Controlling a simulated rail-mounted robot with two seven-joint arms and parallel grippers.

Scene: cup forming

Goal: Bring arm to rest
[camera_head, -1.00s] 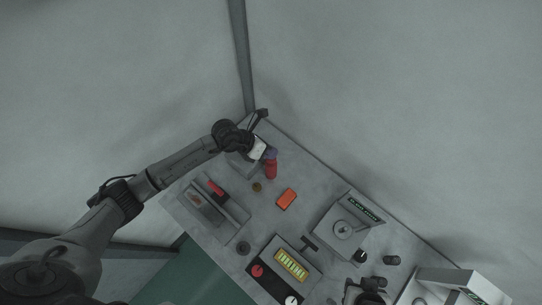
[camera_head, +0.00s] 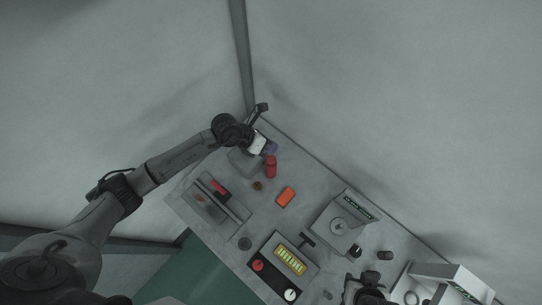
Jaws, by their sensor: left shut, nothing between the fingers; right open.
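My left arm reaches in from the left. Its gripper (camera_head: 260,108) is at the far corner of the table (camera_head: 190,218), above the white and purple item, and is shut and empty. My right gripper (camera_head: 366,290) is at the bottom edge of the picture, right of the panel with yellow cells; only its dark upper part shows clearly and its fingers are hard to make out. It is open and holds nothing that I can see.
A red bottle (camera_head: 271,167) and an orange block (camera_head: 286,197) stand on the table. A grey tray with a red handle (camera_head: 220,188), a panel with yellow cells (camera_head: 290,260), a grey machine (camera_head: 340,226) and a white unit (camera_head: 440,283) take up the rest.

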